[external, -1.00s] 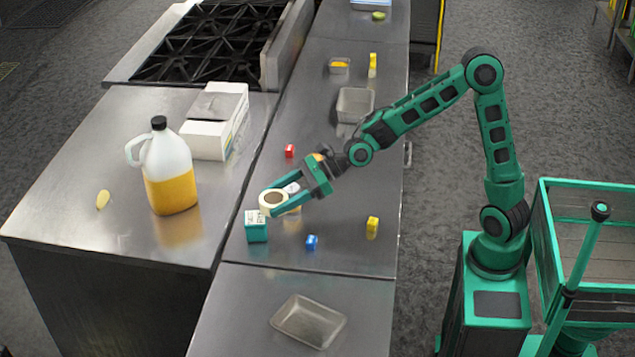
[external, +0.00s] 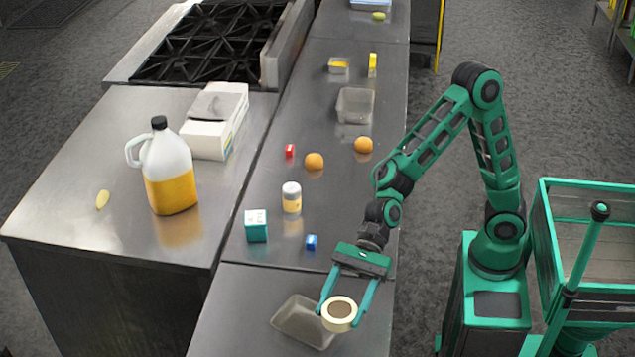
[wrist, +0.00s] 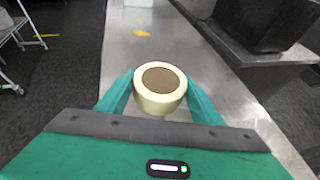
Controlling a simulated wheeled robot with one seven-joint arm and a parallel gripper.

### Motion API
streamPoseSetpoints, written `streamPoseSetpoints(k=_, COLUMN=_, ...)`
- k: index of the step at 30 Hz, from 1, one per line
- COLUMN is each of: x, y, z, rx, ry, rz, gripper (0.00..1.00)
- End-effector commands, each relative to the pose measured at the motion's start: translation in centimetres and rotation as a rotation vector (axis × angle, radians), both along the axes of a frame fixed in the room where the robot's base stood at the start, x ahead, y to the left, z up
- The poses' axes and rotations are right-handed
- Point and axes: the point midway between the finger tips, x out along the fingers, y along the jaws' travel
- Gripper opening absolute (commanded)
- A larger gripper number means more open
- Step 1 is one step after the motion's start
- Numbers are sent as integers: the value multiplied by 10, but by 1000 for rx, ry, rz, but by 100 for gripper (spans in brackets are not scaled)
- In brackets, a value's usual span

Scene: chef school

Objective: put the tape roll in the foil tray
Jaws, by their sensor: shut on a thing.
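The tape roll (external: 340,325) is cream with a brown centre. My gripper (external: 340,308) is shut on it, one green finger on each side, and holds it raised over the right side of the foil tray (external: 285,322). This shallow grey metal tray lies on the near counter, its right part hidden behind the roll and a finger. In the wrist view the tape roll (wrist: 160,103) sits between the fingertips, and the tray cannot be made out there.
A juice jug (external: 170,170) stands on the left counter.

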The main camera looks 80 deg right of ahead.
Motion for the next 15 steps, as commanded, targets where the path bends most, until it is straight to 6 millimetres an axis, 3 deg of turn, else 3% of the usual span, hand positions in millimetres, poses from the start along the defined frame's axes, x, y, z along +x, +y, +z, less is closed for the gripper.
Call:
streamPoseSetpoints(k=3, x=-13, y=11, z=0, rx=2, ry=-2, rz=34, gripper=36)
streamPoseSetpoints(k=6, x=-12, y=11, z=-3, rx=1, ry=0, rz=41, gripper=36)
streamPoseSetpoints(k=15, x=35, y=-20, z=-36, rx=3, ry=3, rz=40, gripper=36)
